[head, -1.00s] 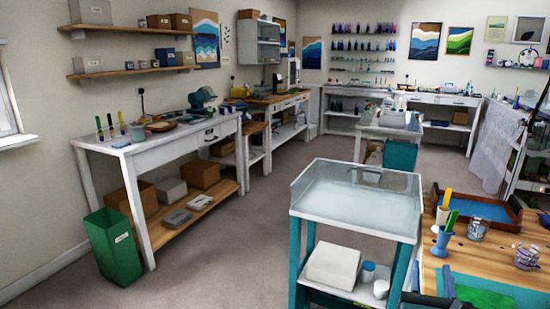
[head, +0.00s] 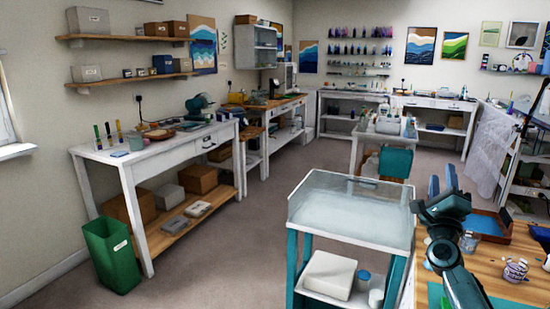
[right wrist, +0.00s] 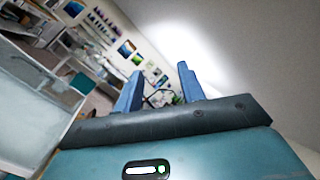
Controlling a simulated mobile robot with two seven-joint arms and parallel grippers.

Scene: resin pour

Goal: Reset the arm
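My right gripper (head: 442,187) is raised above the wooden table at the lower right of the head view, its fingers pointing up. In the right wrist view its two blue fingers (right wrist: 159,88) stand apart with nothing between them, so it is open and empty. My left gripper is in neither view.
A clear-walled cart (head: 350,212) stands left of my right arm. The wooden table (head: 490,262) holds a blue-bottomed tray (head: 482,222) and jars, one of them a cup (head: 515,270). A white workbench (head: 160,160) and green bin (head: 110,255) are at the left. The middle floor is clear.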

